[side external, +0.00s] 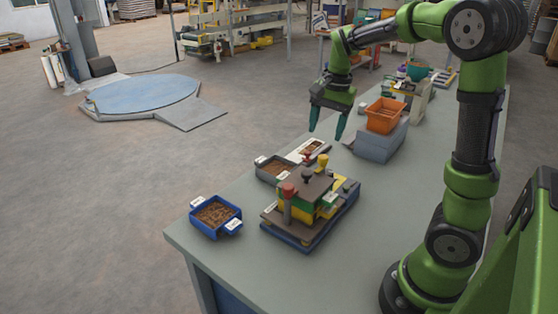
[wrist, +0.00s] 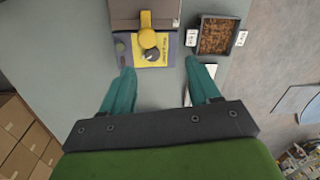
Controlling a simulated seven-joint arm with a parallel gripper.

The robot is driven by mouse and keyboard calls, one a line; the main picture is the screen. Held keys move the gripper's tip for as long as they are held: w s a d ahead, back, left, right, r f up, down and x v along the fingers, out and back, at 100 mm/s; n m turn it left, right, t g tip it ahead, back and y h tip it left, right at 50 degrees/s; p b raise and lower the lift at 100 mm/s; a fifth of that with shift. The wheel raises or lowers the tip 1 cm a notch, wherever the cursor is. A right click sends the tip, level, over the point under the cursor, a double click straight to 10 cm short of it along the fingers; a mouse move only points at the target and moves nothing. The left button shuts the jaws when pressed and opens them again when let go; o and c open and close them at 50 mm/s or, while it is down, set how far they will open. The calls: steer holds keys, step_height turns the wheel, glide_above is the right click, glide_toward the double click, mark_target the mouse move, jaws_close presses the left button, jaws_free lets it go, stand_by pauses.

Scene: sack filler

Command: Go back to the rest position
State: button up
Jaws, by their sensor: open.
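My gripper (side external: 327,122) hangs above the far part of the workbench (side external: 250,268) with its teal fingers pointing down. In the wrist view my gripper (wrist: 156,82) has its two fingers wide apart with nothing between them. In the side view it is left of an orange bin (side external: 385,115) and well above the bench top, apart from everything there.
A fixture with yellow, green and red parts (side external: 310,198) stands on the bench. A blue tray of brown pieces (side external: 215,214) is at its left, a grey tray (side external: 272,168) behind it. The orange bin sits on a grey block (side external: 380,143). The near bench corner is clear.

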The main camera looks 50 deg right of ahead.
steer(key=s+a+r+n+t, duration=0.1)
steer(key=s+a+n+t, duration=0.1)
steer(key=a, duration=0.4)
steer(key=s+a+r+n+t+y, duration=0.1)
steer(key=s+a+n+t, duration=0.1)
steer(key=s+a+n, duration=0.3)
steer(key=s+a+r+n+t, duration=0.1)
steer(key=s+a+n, duration=0.2)
steer(key=a, duration=0.4)
steer(key=shift+s+a+r+n+t+y, duration=0.2)
steer(key=shift+a+r+n+t+y, duration=0.15)
steer(key=shift+n, duration=0.55)
steer(key=shift+f, duration=0.1)
